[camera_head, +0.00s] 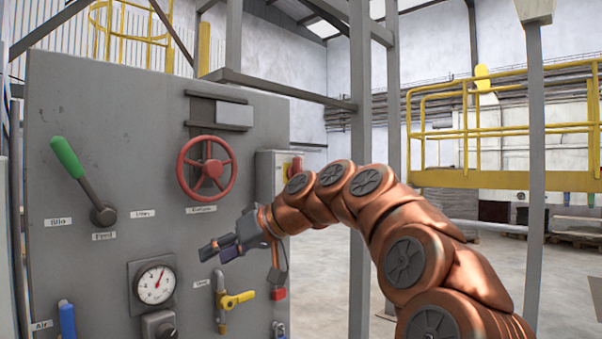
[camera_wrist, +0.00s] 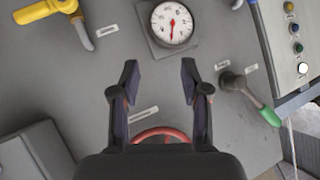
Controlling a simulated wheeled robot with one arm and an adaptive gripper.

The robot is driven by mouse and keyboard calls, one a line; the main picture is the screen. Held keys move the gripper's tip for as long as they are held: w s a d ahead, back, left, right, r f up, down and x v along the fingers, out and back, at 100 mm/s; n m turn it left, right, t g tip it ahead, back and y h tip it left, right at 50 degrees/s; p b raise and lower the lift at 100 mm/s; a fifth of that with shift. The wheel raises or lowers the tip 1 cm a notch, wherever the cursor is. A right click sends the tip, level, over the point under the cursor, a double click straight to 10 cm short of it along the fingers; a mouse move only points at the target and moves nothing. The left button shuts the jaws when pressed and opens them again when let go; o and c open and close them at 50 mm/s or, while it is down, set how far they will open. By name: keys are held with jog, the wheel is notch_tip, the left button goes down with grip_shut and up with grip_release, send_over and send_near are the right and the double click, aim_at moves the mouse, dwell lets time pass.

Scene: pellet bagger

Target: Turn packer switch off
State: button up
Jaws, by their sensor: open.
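A red and yellow switch (camera_head: 294,168) sits on a grey box at the right edge of the grey panel (camera_head: 90,255) in the head view. A dark knob on a grey box (camera_head: 159,325) sits below the gauge. My gripper (camera_head: 214,250) is in front of the panel, below the red handwheel (camera_head: 207,168), left of and below the red and yellow switch. In the wrist view my gripper (camera_wrist: 159,78) is open and empty, facing bare panel.
A green-handled lever (camera_head: 68,160), a gauge (camera_head: 155,285), a yellow-handled valve (camera_head: 235,299) and a blue handle (camera_head: 67,320) stick out from the panel. A grey upright post (camera_head: 361,200) stands right of it. Indicator buttons (camera_wrist: 295,28) show in the wrist view.

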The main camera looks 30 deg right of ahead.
jog(key=w+d+r+t, duration=0.3)
jog(key=d+r+t, duration=0.2)
jog(key=d+r, duration=0.7)
jog(key=t+h, duration=0.3)
send_near(301, 170)
jog(key=d+x, duration=0.1)
jog(key=x, duration=0.3)
jog(key=p+x, duration=0.1)
jog(key=x, duration=0.2)
jog(key=a+p+x, duration=0.1)
jog(key=x, duration=0.2)
jog(key=shift+s, duration=0.15)
jog(key=shift+c, duration=0.4)
grip_shut()
